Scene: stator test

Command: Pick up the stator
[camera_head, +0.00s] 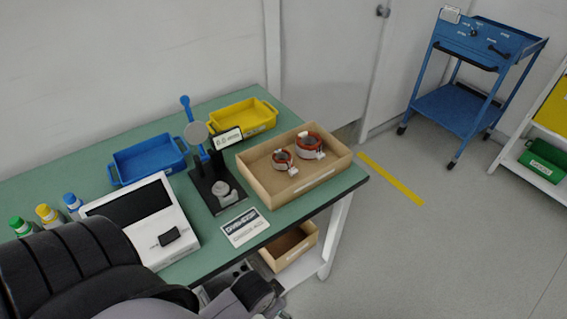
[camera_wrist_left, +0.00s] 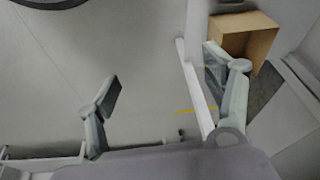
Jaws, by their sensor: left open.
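Two stators, rings with red-brown windings and white connectors, lie in a shallow cardboard box on the green table in the head view. The smaller stator (camera_head: 282,160) is on the left and the larger stator (camera_head: 309,146) is to its right. The cardboard box (camera_head: 322,182) sits at the table's right end. My left gripper (camera_wrist_left: 160,82) shows in the left wrist view with its two fingers spread wide and nothing between them. It is over the floor, away from the stators. My right gripper is not visible in either view.
The table (camera_head: 100,160) also holds a blue tray (camera_head: 150,160), a yellow tray (camera_head: 243,117), a black gauge stand (camera_head: 215,188), a white device (camera_head: 140,215) and several bottles. A lower box (camera_head: 290,247) sits beneath. A blue cart (camera_head: 455,108) stands at the far right. Open floor lies between.

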